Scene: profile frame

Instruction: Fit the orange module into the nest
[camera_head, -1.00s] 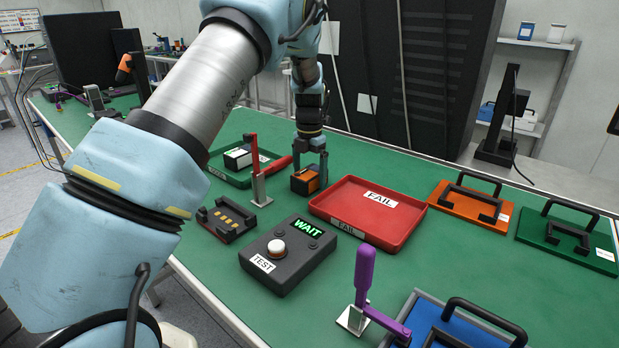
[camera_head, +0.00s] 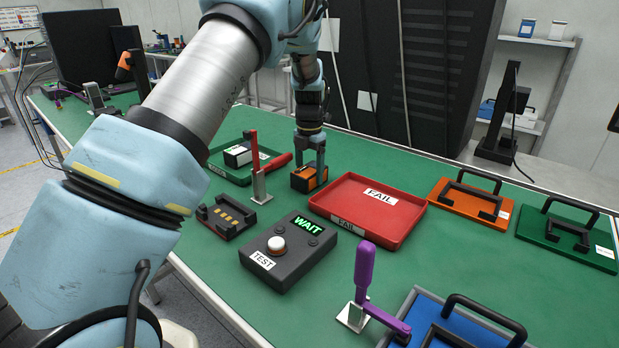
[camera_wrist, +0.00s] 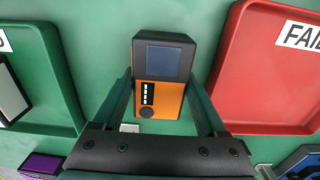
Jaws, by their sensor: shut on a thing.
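The orange module (camera_head: 309,179), orange with a black end, is between the fingers of my gripper (camera_head: 310,158), left of the red tray. In the wrist view the module (camera_wrist: 160,98) shows a dark screen, a row of white marks and a round black button. The fingers of my gripper (camera_wrist: 163,108) are shut on its two sides. I cannot tell whether the module touches the table. The nest (camera_head: 228,217), a black open cradle with gold contacts, stands empty to the left, with a red-handled clamp (camera_head: 258,170) beside it.
The test box (camera_head: 288,251), its display reading WAIT, stands in front of the module. The red FAIL tray (camera_head: 412,228) is close on the right. A green tray (camera_head: 218,172) holding a white-topped module is behind the clamp. A purple clamp (camera_head: 364,280) stands front right.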

